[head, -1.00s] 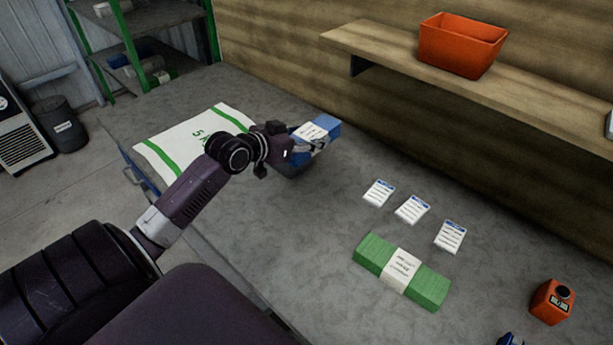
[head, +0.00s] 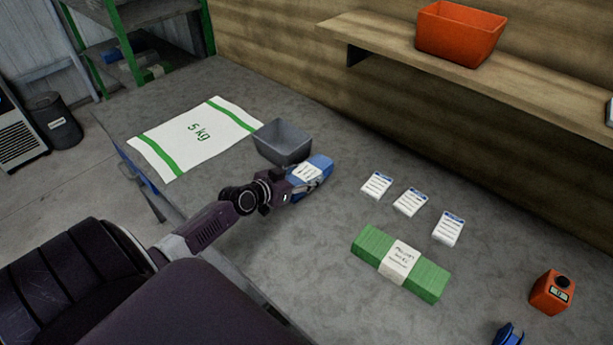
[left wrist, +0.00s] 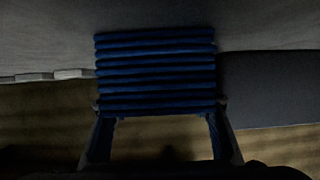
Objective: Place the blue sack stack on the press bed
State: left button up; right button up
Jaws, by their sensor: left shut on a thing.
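The blue sack stack (head: 317,169) has a white paper band and is held by my left gripper (head: 297,184) just in front of the grey bin. In the left wrist view the blue stack (left wrist: 155,72) shows its several folded layers, with the two fingers of the left gripper (left wrist: 160,112) at its sides. The left gripper is shut on it. The stack appears held above the grey table (head: 300,250), but the gap is hard to judge. I cannot make out a press bed in these frames. My right gripper is not in view.
A grey bin (head: 268,144) stands behind the held stack. A flat white 5 kg sack (head: 180,148) lies left of it. Three white cards (head: 410,202), a green banded stack (head: 372,245) and an orange device (head: 552,292) are to the right. A shelf holds an orange bin (head: 458,38).

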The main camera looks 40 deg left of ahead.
pick_arm(q)
jog(key=shift+f, duration=0.1)
jog(key=o, duration=1.1)
